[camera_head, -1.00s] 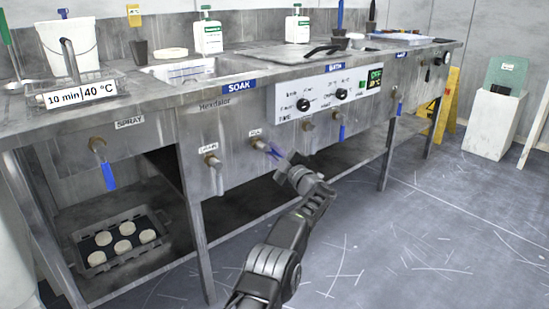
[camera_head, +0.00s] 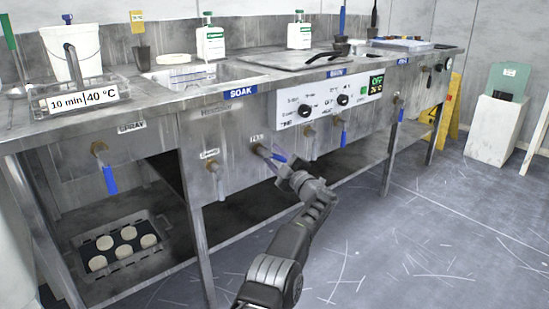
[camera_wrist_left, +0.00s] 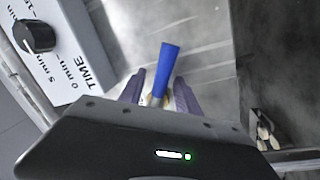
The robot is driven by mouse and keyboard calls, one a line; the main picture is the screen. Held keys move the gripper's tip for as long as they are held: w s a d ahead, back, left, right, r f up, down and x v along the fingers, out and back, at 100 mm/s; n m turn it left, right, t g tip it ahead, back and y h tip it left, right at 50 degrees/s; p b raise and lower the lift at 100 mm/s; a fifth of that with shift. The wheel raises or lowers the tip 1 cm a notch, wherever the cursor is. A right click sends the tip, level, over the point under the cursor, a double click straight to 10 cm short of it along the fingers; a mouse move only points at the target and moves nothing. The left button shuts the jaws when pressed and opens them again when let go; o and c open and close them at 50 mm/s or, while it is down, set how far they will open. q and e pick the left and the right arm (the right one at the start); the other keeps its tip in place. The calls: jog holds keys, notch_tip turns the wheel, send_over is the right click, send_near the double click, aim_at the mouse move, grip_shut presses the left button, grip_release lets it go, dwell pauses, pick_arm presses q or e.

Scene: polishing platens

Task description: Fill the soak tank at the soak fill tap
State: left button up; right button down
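The soak tank (camera_head: 232,73) is a steel basin set in the bench top behind the SOAK label (camera_head: 240,92). The soak fill tap (camera_head: 262,151) sticks out of the front panel under a small label. Its blue lever (camera_head: 279,157) points to the right; the lever also shows in the left wrist view (camera_wrist_left: 166,72). My left gripper (camera_head: 287,163) is at this tap. In the wrist view its two fingers (camera_wrist_left: 160,92) stand apart on either side of the lever, with a narrow gap visible on the right. My right gripper is not in view.
The soak drain tap (camera_head: 215,167) is left of the fill tap, and the bath taps (camera_head: 309,132) are to its right. A control panel (camera_head: 330,97) is above right. A crate (camera_head: 150,262) with several pale discs is on the lower shelf. Floor in front is clear.

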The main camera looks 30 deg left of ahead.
pick_arm(q)
jog(key=shift+s+d+p, duration=0.25)
jog(key=shift+d+p, duration=0.25)
jog(key=shift+d, duration=0.15)
jog(key=p+v, duration=0.2)
jog(key=v, duration=0.3)
jog(key=shift+s+d, duration=0.1)
jog(key=shift+d, duration=0.1)
jog(key=shift+s+d+f, duration=0.2)
jog(key=shift+d+f, duration=0.05)
jog(key=shift+d, duration=0.2)
